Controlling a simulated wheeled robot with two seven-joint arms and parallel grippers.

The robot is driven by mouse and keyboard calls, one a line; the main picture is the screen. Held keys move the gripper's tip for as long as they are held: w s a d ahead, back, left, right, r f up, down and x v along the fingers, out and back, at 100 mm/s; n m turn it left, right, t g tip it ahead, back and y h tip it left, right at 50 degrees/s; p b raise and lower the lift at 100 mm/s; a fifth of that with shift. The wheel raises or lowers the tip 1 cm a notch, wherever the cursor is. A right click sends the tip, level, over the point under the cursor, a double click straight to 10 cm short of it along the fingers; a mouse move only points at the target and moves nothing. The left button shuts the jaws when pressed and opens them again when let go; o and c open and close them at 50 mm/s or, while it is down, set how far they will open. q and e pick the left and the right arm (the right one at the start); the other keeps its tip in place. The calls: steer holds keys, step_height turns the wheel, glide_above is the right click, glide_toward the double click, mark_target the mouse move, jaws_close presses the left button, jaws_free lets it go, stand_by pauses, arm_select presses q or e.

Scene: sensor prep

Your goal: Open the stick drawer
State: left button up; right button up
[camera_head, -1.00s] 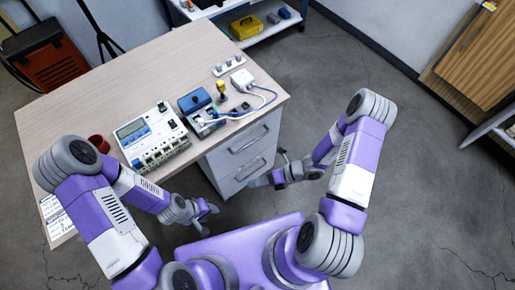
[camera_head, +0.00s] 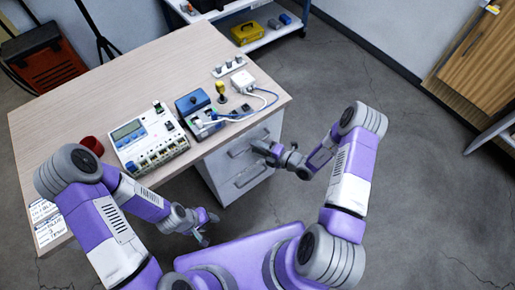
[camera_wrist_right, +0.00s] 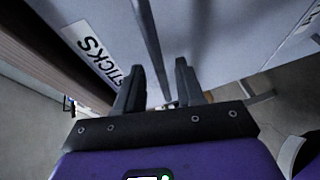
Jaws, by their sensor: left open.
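The stick drawer (camera_head: 221,161) is the upper drawer of the grey cabinet under the desk, and it looks shut. Its white label (camera_wrist_right: 93,48) reads STICKS in the right wrist view. Its bar handle (camera_wrist_right: 150,45) runs down the middle of that view toward the gap between my right fingers. My right gripper (camera_wrist_right: 158,88) is open, its fingers on either side of the bar's lower end; contact cannot be told. In the head view my right gripper (camera_head: 261,153) is in front of the drawer and partly covers its handle. My left gripper (camera_head: 208,229) is open and empty below the desk's front edge.
A lower drawer handle (camera_head: 251,174) sits below. The wooden desk (camera_head: 100,85) carries a white control device (camera_head: 150,140), a blue-topped box (camera_head: 195,103), a white adapter (camera_head: 242,80) with cables and a red cup (camera_head: 92,145). Open floor lies to the right.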

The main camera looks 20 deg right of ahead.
jaws_close()
stand_by(0.5)
